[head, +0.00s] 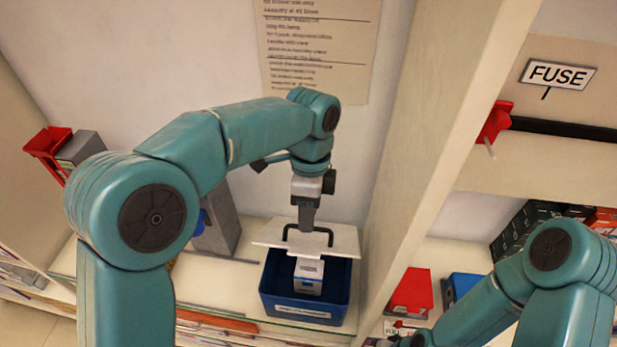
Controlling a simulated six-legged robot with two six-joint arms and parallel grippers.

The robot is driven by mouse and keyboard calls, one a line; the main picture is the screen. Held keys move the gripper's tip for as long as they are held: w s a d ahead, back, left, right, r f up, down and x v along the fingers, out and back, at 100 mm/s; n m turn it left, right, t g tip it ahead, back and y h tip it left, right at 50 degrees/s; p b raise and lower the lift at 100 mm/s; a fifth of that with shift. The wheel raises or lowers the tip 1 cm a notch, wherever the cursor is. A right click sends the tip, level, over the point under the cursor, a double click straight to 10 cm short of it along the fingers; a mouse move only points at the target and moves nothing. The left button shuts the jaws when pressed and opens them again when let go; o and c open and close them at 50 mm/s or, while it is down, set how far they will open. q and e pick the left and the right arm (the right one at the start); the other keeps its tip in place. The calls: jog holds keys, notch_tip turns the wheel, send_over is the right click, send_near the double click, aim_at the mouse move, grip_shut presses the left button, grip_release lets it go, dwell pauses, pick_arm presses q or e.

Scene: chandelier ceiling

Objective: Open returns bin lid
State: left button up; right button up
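The returns bin is a blue open-topped box (305,308) with a white label on its front, on the shelf at lower centre. Its white lid (268,237) is off the front of the opening and sits above the back part, with a black loop handle (329,238) on top. My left gripper (306,227) points down at the handle, its narrow fingers together on the handle's top bar. A white box (309,268) shows inside the bin. My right gripper (408,341) is at the bottom edge, mostly cut off, so its fingers cannot be made out.
An upright post (440,130) stands right of the bin. Beyond it are a red box (412,292), a blue box (461,287) and a FUSE sign (557,75). A grey bin (222,228) stands left of the returns bin. A printed sheet (315,45) hangs behind.

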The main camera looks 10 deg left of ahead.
pick_arm(q)
notch_tip(320, 180, up, 14)
jog(key=w, duration=0.2)
jog(key=shift+p, duration=0.3)
jog(key=shift+s, duration=0.15)
grip_shut()
